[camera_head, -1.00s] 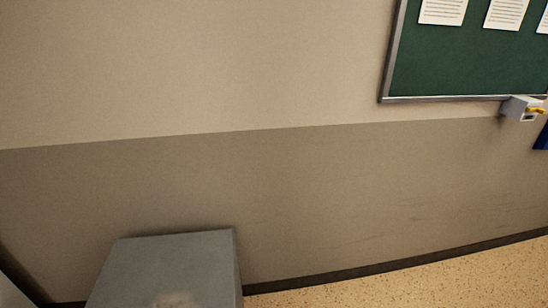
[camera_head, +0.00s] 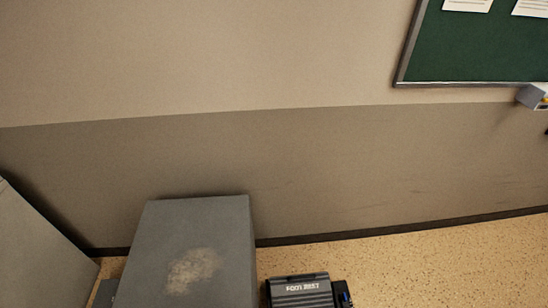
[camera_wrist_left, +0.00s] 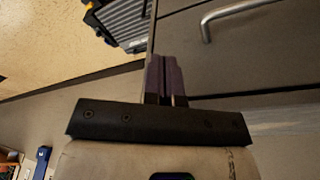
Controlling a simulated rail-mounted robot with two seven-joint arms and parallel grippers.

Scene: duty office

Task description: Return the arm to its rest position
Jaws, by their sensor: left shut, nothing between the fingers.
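My left gripper (camera_wrist_left: 165,80) shows only in the left wrist view, where its two dark fingers are together with nothing between them. It is in front of a grey cabinet face (camera_wrist_left: 185,50) with a metal bar handle (camera_wrist_left: 240,17); I cannot tell whether the fingertips touch it. Neither arm shows in the head view. My right gripper is in neither view.
In the head view a grey cabinet (camera_head: 225,230) with a worn top stands near the wall. A dark ribbed device (camera_head: 300,291) is right of it. Another grey surface (camera_head: 35,255) is at left. A green board (camera_head: 480,50) and small wall box (camera_head: 532,96) are at right.

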